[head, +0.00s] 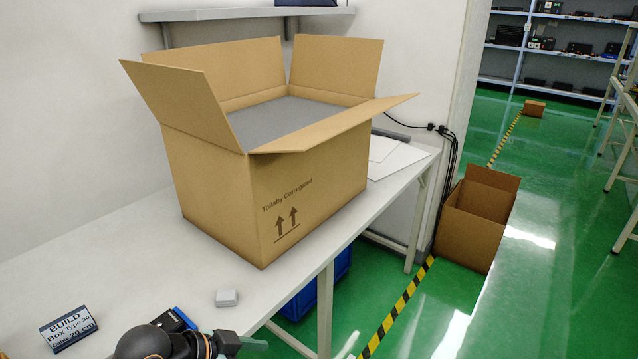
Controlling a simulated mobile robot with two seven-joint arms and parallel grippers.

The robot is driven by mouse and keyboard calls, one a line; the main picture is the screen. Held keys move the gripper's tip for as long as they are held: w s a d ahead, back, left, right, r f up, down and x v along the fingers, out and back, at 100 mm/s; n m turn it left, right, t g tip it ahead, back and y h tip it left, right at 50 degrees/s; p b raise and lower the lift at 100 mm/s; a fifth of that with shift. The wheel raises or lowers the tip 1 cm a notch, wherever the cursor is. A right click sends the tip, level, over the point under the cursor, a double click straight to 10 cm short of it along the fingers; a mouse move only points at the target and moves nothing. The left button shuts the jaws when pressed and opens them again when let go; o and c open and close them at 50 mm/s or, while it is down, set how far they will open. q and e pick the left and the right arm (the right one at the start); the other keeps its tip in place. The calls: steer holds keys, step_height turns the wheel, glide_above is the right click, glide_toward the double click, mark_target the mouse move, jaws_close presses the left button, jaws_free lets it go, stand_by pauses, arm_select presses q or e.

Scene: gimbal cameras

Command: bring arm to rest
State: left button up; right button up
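Part of one of my arms shows at the bottom edge, with dark round joints and a dark end pointing right. I take it to be my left arm, with its gripper (238,344) partly cut off by the frame. It is low in front of the open cardboard box, apart from it. Whether its fingers are open or shut cannot be made out. My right gripper is not in view.
A large open cardboard box (228,192) with grey filling stands on the white table (130,245). A small grey block (226,298), a dark label block (69,329) and a blue-black item (172,320) lie near the front. A smaller box (475,218) stands on the green floor.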

arm_select(q)
steer(key=s+a+f+n+t+y+b, duration=0.1)
steer(key=s+f+n+t, duration=0.15)
steer(key=f, duration=0.45)
steer(key=s+a+f+n+t+y, duration=0.1)
steer(key=a+f+n, duration=0.15)
steer(key=f, duration=0.45)
steer(key=s+a+f+n+y+b, duration=0.1)
steer(key=s+a+f+n+y, duration=0.2)
steer(key=s+f, duration=0.5)
steer(key=shift+s+a+f+t, duration=0.25)
steer(key=shift+s+a+t, duration=0.2)
steer(key=shift+s, duration=0.2)
